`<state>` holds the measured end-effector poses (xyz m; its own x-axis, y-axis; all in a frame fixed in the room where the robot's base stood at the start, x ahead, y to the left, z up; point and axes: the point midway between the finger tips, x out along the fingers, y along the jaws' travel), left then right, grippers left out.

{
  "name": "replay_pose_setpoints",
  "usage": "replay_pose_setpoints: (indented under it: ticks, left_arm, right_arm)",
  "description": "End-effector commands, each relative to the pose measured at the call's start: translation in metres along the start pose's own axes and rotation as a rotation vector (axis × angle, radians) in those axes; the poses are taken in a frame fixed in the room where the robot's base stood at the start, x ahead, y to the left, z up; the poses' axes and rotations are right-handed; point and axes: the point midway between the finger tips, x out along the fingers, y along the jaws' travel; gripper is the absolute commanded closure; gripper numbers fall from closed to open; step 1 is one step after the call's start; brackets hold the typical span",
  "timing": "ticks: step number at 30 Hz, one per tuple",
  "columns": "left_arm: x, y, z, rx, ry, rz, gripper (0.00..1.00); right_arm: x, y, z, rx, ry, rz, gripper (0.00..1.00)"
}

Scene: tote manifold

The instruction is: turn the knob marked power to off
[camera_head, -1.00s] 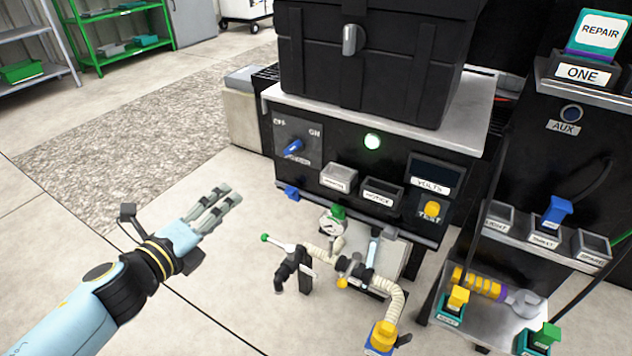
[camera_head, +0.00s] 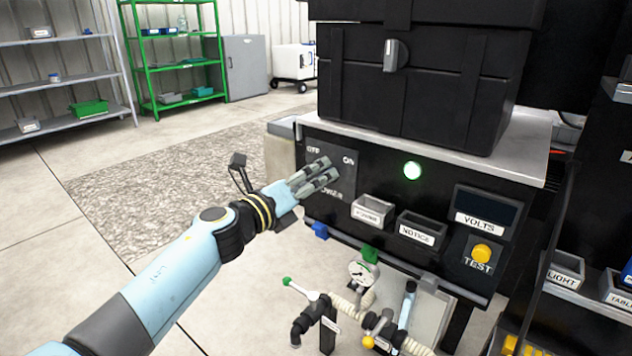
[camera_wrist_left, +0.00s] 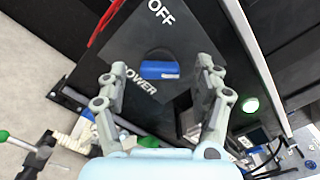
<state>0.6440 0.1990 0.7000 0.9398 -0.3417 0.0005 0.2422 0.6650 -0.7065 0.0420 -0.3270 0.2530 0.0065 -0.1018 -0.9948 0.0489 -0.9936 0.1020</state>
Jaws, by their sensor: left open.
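The blue power knob (camera_wrist_left: 160,70) sits on a dark plate (camera_wrist_left: 128,48) lettered OFF and POWER in the left wrist view. The knob lies between the two spread fingers of my left gripper (camera_wrist_left: 157,74), which is open. I cannot tell whether the fingers touch it. In the head view my left gripper (camera_head: 318,176) is in front of the plate (camera_head: 344,178) and hides the knob. OFF and ON show above the fingers there, and part of POWER below. My right gripper is not in view.
A lit green lamp (camera_head: 412,170), two small labelled bins (camera_head: 373,211) and a yellow TEST button (camera_head: 482,252) are on the same panel. A black case (camera_head: 425,100) stands on top. Pipes with a gauge (camera_head: 362,271) are below. The floor at left is clear.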

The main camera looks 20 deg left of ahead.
Motion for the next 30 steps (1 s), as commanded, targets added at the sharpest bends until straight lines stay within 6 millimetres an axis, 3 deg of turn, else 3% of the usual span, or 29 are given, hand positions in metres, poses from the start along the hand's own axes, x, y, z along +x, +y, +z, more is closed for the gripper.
replay_pose_setpoints:
  ticks: [4, 13, 25, 30]
  left_arm:
    - [0.0115, 0.0005, -0.0005, -0.001, 0.000, 0.000, 0.33]
    - [0.0131, 0.0003, -0.0004, -0.001, 0.000, 0.001, 0.34]
    - [0.0128, 0.0004, -0.0003, -0.001, 0.000, 0.001, 0.86]
    - [0.0128, 0.0004, -0.0002, -0.007, 0.000, 0.001, 0.89]
  right_arm:
    - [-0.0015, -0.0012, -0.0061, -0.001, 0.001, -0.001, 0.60]
    - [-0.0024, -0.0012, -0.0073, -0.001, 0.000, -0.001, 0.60]
    - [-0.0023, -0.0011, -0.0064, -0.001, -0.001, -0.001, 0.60]
    - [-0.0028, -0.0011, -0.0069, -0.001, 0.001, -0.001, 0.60]
